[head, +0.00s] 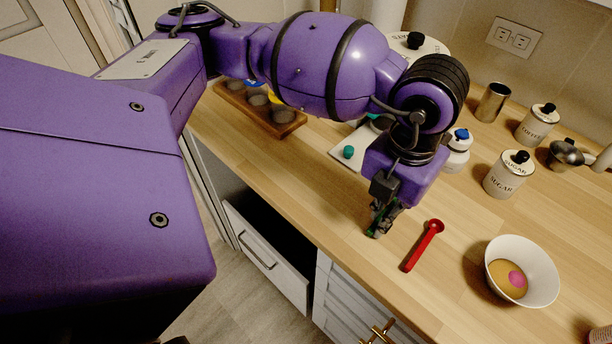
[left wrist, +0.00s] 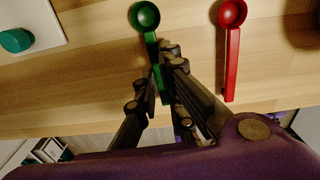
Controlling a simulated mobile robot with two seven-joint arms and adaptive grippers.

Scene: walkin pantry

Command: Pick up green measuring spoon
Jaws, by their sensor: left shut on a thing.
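The green measuring spoon (left wrist: 146,20) is between the fingers of my left gripper (left wrist: 163,75) in the left wrist view. The fingers are shut on its handle, and its round bowl sticks out beyond them. In the head view my left gripper (head: 380,228) points down at the front part of the counter, and only a little green of the spoon shows between the fingers. I cannot tell whether the spoon touches the counter. My right gripper is not in view.
A red measuring spoon (head: 425,245) lies on the counter just right of my left gripper. A white bowl (head: 541,268) stands farther right. A sugar canister (head: 505,177) is behind. An open drawer (head: 262,252) is below the counter's front edge.

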